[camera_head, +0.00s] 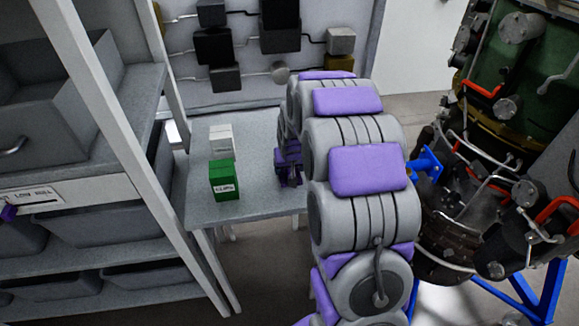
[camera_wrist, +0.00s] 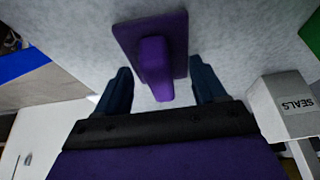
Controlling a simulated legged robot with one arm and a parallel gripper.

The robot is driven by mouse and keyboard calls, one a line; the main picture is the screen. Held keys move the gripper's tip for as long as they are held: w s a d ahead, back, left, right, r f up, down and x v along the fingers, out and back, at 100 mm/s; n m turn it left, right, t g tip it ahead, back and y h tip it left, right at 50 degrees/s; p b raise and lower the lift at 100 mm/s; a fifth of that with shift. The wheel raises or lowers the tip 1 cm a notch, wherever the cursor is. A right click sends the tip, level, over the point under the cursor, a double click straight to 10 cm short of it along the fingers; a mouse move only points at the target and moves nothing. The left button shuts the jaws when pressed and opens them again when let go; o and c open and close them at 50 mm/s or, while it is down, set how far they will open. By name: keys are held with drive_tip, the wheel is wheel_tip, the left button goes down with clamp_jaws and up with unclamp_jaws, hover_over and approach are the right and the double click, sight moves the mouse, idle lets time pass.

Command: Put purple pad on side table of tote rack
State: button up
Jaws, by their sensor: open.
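The purple pad (camera_wrist: 176,32) shows in the wrist view as a flat plate with a raised handle (camera_wrist: 154,68). It lies against the grey top of the side table (camera_wrist: 240,45). My gripper (camera_wrist: 160,82) is open, with one dark blue finger on each side of the handle and visible gaps between. In the head view the side table (camera_head: 255,205) stands beside the tote rack (camera_head: 105,95). My gripper (camera_head: 289,165) is low over its right part, largely behind my arm, and I cannot pick out the pad there.
A white box (camera_head: 221,138) and a green box (camera_head: 223,182) stand on the table, left of my gripper. The white box marked SEALS (camera_wrist: 285,105) is close by in the wrist view. The rack holds grey totes (camera_head: 95,235). A turbine (camera_head: 470,190) on a blue stand is right.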

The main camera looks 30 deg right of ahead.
drive_tip(key=shift+p+v, duration=1.1)
drive_tip(key=shift+v, duration=2.4)
drive_tip(key=shift+s+a, duration=0.1)
drive_tip(key=s+a+r+n+g, duration=0.1)
drive_tip(key=s+a, duration=0.4)
drive_tip(key=s, duration=0.7)
drive_tip(key=s+a+r+n+g, duration=0.1)
drive_tip(key=s+a+r+g, duration=0.2)
drive_tip(key=s, duration=0.9)
drive_tip(key=s+a+r+n+g+y, duration=0.1)
drive_tip(key=s+a+r, duration=0.4)
drive_tip(key=s, duration=0.8)
drive_tip(key=shift+a+r+g, duration=0.3)
drive_tip(key=shift+a+g, duration=0.2)
drive_tip(key=shift+a, duration=0.7)
